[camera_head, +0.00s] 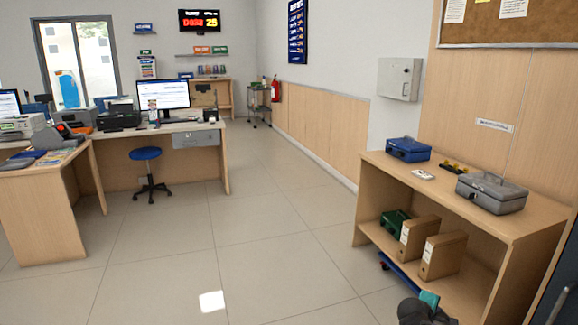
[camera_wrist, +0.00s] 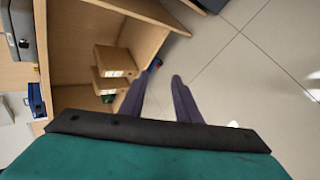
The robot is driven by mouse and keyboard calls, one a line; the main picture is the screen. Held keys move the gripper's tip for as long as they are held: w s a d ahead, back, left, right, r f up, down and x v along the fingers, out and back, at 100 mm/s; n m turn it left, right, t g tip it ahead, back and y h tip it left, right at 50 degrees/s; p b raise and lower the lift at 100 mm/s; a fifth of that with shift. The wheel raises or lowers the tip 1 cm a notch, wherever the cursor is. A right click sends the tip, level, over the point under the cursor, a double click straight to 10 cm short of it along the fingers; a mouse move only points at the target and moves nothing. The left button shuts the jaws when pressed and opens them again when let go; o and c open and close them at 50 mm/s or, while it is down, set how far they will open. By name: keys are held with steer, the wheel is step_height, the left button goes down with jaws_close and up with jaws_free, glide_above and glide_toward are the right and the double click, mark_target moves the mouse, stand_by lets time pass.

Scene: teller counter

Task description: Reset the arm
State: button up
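My gripper (camera_wrist: 160,80) shows in the wrist view with two dark purple fingers standing apart. Nothing is held between them; grey floor tiles show beyond. Part of my arm, grey and teal, shows at the bottom right edge of the head view, in front of the wooden shelf unit (camera_head: 372,200). In the wrist view the shelf unit (camera_wrist: 75,62) lies tilted to the left of the fingers. I cannot make out the fingers in the head view.
The shelf unit carries a blue cash box (camera_head: 407,150) and a grey cash box (camera_head: 490,194) on top. Two binders (camera_head: 441,257) and a green box (camera_head: 394,223) stand below. A desk (camera_head: 42,212) and blue stool (camera_head: 147,154) are left. The middle floor is clear.

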steer(key=s+a+f+m+g+y+p, duration=0.1)
steer(key=s+a+f+g+y+p, duration=0.15)
steer(key=s+a+f, duration=0.5)
steer(key=s+a+f+g+y+p, duration=0.15)
steer(key=s+a+f+p, duration=0.3)
steer(key=a+f, duration=0.5)
steer(key=s+a+f+m+g+y, duration=0.1)
steer(key=s+a+f+m+g, duration=0.1)
steer(key=s+a, duration=0.2)
steer(key=s+a+f+m+g+y+p, duration=0.1)
steer(key=s+a+f+m+g, duration=0.2)
steer(key=s, duration=0.8)
steer(key=s+a+f+m+g+y+p, duration=0.1)
steer(key=s+a+f+m+g, duration=0.1)
steer(key=s+a, duration=0.4)
steer(key=shift+s+f+m+y, duration=0.45)
steer(key=shift+s+m, duration=0.25)
steer(key=shift+s, duration=0.55)
steer(key=shift+d, duration=0.2)
